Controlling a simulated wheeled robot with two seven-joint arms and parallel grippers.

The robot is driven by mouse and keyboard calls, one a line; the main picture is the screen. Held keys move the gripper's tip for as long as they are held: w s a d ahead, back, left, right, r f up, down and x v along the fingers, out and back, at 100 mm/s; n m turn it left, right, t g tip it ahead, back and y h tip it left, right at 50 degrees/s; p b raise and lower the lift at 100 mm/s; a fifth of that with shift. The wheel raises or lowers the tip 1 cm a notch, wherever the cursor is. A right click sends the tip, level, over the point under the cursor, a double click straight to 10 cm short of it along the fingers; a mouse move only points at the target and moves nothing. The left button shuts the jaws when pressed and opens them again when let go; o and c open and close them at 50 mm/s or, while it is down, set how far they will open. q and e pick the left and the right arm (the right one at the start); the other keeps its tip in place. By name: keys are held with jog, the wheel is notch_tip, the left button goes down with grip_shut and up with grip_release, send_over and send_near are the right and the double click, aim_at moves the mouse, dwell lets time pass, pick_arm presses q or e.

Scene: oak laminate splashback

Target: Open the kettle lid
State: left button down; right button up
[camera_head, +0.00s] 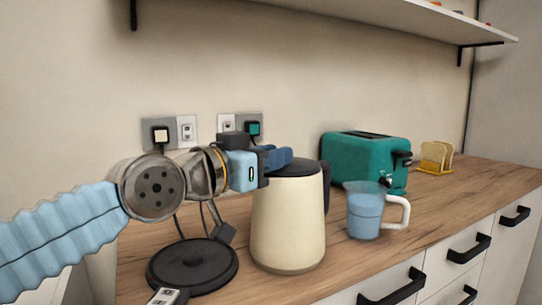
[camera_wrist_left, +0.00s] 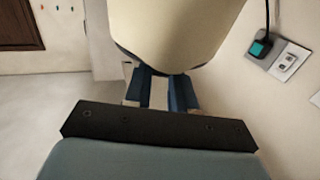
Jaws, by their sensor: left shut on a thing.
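The cream kettle (camera_head: 288,225) stands upright on the wooden worktop, apart from its black power base. Its dark lid (camera_head: 300,167) sits on top and looks closed. Its black handle (camera_head: 327,187) is on the right. In the left wrist view the fingers (camera_wrist_left: 163,92) meet the dark rim under the kettle's cream body (camera_wrist_left: 175,35); the exact contact is partly hidden. My right gripper is out of view.
The black power base (camera_head: 192,266) lies left of the kettle. A blue mug (camera_head: 364,212) with a white handle stands close on the right. A teal toaster (camera_head: 362,158) and a yellow toast rack (camera_head: 435,157) are behind. Wall sockets (camera_head: 170,132) are behind my arm. A shelf (camera_head: 400,18) hangs above.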

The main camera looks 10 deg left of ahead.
pick_arm(q)
jog(key=r+g+p, duration=0.1)
jog(key=p, duration=0.1)
jog(key=w+r+g+y+p, duration=0.1)
jog(key=p, duration=0.1)
jog(key=r+g+y+p, duration=0.1)
jog(key=p, duration=0.1)
jog(key=shift+w+d+r, duration=0.15)
jog(key=shift+d+r, duration=0.1)
jog(key=shift+d, duration=0.15)
jog(key=shift+w+d+r+g+y, duration=0.3)
jog(key=shift+w+r+g+y, duration=0.15)
jog(key=shift+g, duration=0.25)
jog(key=shift+w+d+r+g+y, duration=0.3)
jog(key=shift+r+g+y, duration=0.15)
jog(key=shift+g, duration=0.25)
jog(key=c, duration=0.9)
grip_release()
jog(key=v, duration=1.4)
jog(key=shift+w+r, duration=0.1)
jog(key=shift+w, duration=0.05)
